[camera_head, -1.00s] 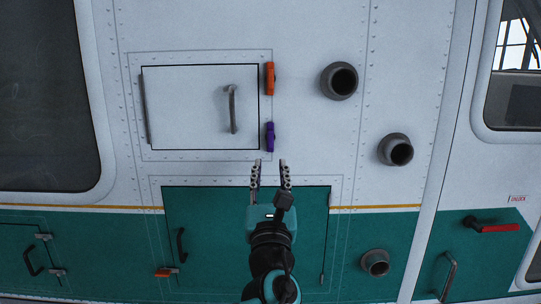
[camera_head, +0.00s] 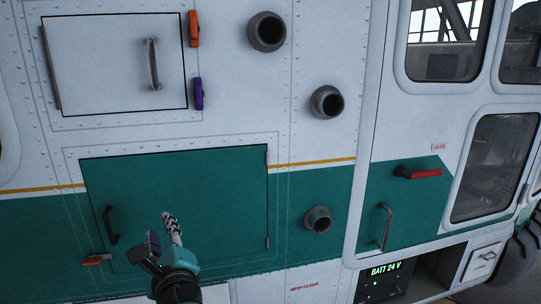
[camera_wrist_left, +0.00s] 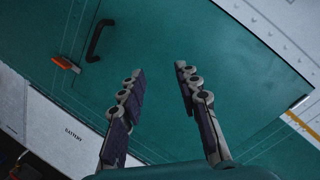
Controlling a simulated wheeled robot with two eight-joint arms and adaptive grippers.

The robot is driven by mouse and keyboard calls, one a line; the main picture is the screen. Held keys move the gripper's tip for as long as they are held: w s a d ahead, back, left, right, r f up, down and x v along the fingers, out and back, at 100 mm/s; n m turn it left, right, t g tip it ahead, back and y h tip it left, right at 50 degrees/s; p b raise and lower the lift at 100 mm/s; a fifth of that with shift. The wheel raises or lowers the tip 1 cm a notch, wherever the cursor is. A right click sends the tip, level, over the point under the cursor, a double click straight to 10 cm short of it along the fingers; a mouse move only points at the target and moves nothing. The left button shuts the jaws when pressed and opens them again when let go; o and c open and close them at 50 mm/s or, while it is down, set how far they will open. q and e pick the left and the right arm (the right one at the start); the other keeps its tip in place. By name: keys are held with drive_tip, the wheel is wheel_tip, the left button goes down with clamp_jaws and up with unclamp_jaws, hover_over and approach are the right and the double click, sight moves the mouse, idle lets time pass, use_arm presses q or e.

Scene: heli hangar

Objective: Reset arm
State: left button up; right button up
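My left gripper (camera_head: 163,236) comes in at the bottom left of the head view, in front of the lower part of a large green hatch (camera_head: 190,195). In the left wrist view my left gripper (camera_wrist_left: 160,88) has its two fingers apart with nothing between them. The green hatch fills most of that view behind the fingers, with its black handle (camera_wrist_left: 98,40) and an orange latch (camera_wrist_left: 65,64) at the upper left. I cannot tell the exact gap between the fingers and the hatch. My right gripper is not in view.
A closed white hatch (camera_head: 110,70) with a grey handle, an orange latch (camera_head: 194,28) and a purple latch (camera_head: 198,94) is at the upper left. Several round grey ports, such as one (camera_head: 266,32), stick out. A red handle (camera_head: 418,172) and a lit battery panel (camera_head: 384,278) are at the right.

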use_arm(q)
drive_tip(key=s+a+f+n+g+h+b, duration=0.1)
drive_tip(key=s+f+n+g+b, duration=0.2)
drive_tip(key=f, duration=0.7)
drive_tip(key=s+a+f+n+g+h+b, duration=0.1)
drive_tip(key=f+n+b, duration=0.25)
drive_tip(key=f, duration=0.55)
drive_tip(key=s+f+n+g+h+b, duration=0.1)
drive_tip(key=s+f+n+g+b, duration=0.3)
drive_tip(key=f, duration=0.6)
drive_tip(key=s+d+f+n+h+b, duration=0.1)
drive_tip(key=d+f+n+h+b, duration=0.1)
drive_tip(key=f, duration=0.4)
drive_tip(key=s+d+f+n+h+b, duration=0.2)
drive_tip(key=d+f+n+b, duration=0.1)
drive_tip(key=f+n, duration=0.2)
drive_tip(key=s+d+f+n+h+b, duration=0.2)
drive_tip(key=d+f+n+b, duration=0.1)
drive_tip(key=f, duration=0.6)
drive_tip(key=shift+d+f+g, duration=0.25)
drive_tip(key=shift+g, duration=0.05)
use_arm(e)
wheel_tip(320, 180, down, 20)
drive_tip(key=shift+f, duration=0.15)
use_arm(q)
drive_tip(key=shift+n, duration=0.25)
